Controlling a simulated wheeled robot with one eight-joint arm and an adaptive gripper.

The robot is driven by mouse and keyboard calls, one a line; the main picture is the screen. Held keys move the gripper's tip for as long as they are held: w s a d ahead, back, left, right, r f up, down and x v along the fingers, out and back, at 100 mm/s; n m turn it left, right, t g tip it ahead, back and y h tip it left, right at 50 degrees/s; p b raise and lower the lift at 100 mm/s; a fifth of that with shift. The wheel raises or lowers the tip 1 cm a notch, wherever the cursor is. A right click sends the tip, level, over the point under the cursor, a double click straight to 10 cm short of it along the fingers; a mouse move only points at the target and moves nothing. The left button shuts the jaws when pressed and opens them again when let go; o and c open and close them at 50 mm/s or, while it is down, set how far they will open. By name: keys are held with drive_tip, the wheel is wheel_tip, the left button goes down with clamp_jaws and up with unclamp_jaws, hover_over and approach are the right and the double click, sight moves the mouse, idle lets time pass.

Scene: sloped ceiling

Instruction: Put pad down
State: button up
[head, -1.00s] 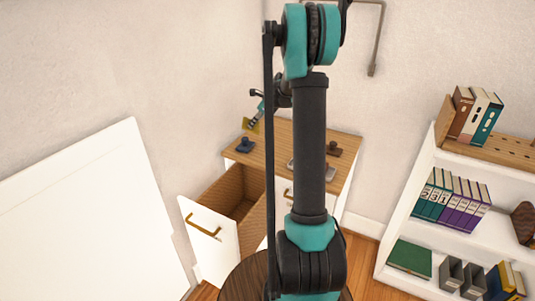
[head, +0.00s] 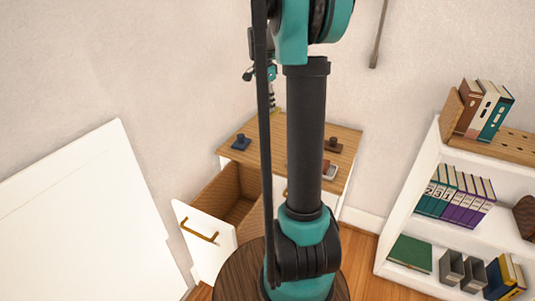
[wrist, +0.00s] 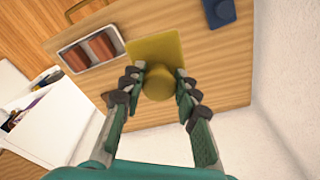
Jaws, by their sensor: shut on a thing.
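The pad (wrist: 152,48) is a yellow square plate with a round yellow knob. In the wrist view my gripper (wrist: 160,80) is shut on the knob, one finger on each side. The pad is over the wooden cabinet top (wrist: 205,85); I cannot tell whether it touches. In the head view my gripper (head: 271,90) points down above the back of the cabinet top (head: 255,155), and only a sliver of yellow shows below it. My arm hides the middle of that top.
A blue knobbed piece (head: 240,142) stands left, a brown knobbed piece (head: 333,146) right. A white tray (wrist: 62,50) holds reddish-brown blocks. A drawer (head: 205,238) hangs open at the front. A bookshelf (head: 405,215) stands right; a white panel (head: 90,215) leans left.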

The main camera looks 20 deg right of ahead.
sight(263, 112)
wheel_tip(263, 112, down, 20)
drive_tip(key=shift+r, duration=0.15)
drive_tip(key=o, duration=1)
drive_tip(key=r, duration=0.5)
drive_tip(key=a+r, duration=0.1)
drive_tip(key=r, duration=0.5)
drive_tip(key=a+r, duration=0.1)
drive_tip(key=r, duration=0.4)
drive_tip(key=shift+s+r, duration=0.3)
drive_tip(key=shift+s+a, duration=0.15)
drive_tip(key=shift+s, duration=0.1)
drive_tip(key=s+a+f+n+t, duration=0.1)
drive_tip(key=s+a+f+n, duration=0.2)
drive_tip(key=s, duration=0.6)
drive_tip(key=s+a+f+n+t+y, duration=0.1)
drive_tip(key=s+a+f+n, duration=0.2)
drive_tip(key=s, duration=0.7)
drive_tip(key=s+a+f+n+t, duration=0.2)
drive_tip(key=s+f+n, duration=0.4)
drive_tip(key=s+n, duration=0.3)
drive_tip(key=shift+s+a+f+n, duration=0.25)
drive_tip(key=shift+a+f+n, duration=0.15)
drive_tip(key=shift+a, duration=0.4)
